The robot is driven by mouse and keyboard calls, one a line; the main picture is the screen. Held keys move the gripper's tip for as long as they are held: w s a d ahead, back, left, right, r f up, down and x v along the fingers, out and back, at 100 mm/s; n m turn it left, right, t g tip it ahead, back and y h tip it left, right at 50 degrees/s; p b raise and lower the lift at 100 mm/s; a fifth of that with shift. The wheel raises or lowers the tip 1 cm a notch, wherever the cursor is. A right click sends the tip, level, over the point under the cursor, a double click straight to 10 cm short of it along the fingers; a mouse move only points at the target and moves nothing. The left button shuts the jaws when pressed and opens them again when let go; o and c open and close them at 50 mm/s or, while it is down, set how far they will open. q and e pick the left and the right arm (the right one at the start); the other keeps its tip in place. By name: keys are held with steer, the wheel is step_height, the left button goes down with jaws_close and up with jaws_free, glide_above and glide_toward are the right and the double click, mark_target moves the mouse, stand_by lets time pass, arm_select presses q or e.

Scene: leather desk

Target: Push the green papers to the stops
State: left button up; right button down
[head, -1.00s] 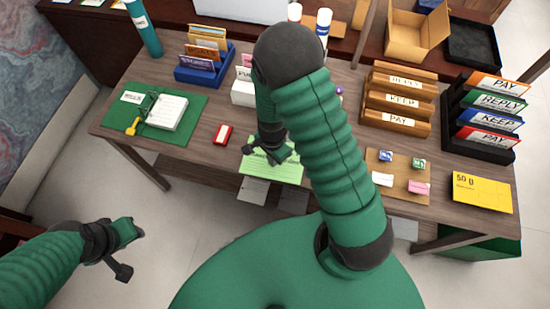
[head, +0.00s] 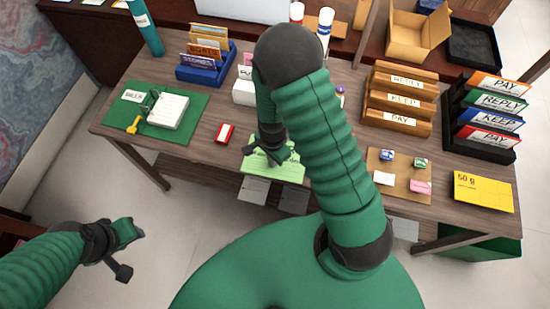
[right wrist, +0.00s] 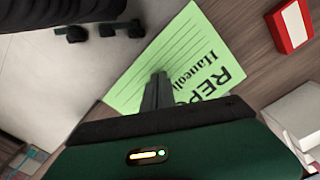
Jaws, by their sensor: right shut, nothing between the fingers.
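A green paper (head: 285,173) with printed lines lies at the desk's front edge and seems to reach past it. It also shows in the right wrist view (right wrist: 180,60), with large letters beginning "REP" partly hidden by my gripper. My right gripper (head: 268,155) is shut and empty, low over the paper in the head view. Its closed fingers (right wrist: 157,88) overlap the paper in the right wrist view; I cannot tell whether they touch it. My left gripper (head: 126,252) is open and empty, off the desk at lower left. I cannot make out the stops; my right arm hides part of the desk.
A red-and-white box (head: 224,134) lies left of the paper. A green mat (head: 190,132) carries a pad. A blue sorter (head: 205,76), a wooden rack (head: 398,116) and a black rack (head: 487,150) stand on the desk. A tan board (head: 400,167) holds small blocks.

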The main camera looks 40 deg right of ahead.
mark_target(271, 172)
steer(key=shift+f, duration=0.1)
steer(key=shift+d+f, duration=0.15)
steer(key=shift+f, duration=0.05)
steer(key=shift+r+p, duration=0.5)
steer(key=shift+r, duration=0.15)
steer(key=shift+s, duration=0.1)
steer(key=s+a, duration=0.5)
steer(key=a, duration=0.1)
steer(key=shift+a+p, duration=0.15)
steer(key=shift+p, duration=0.3)
stand_by(0.5)
steer(key=shift+f+b, duration=1.1)
steer(key=shift+f, duration=0.3)
steer(key=shift+w+d+p, duration=0.3)
steer(key=shift+w+d, duration=1.25)
steer(key=shift+d, duration=0.3)
stand_by(0.3)
steer(key=shift+w+d, duration=0.2)
steer(key=shift+d, duration=0.05)
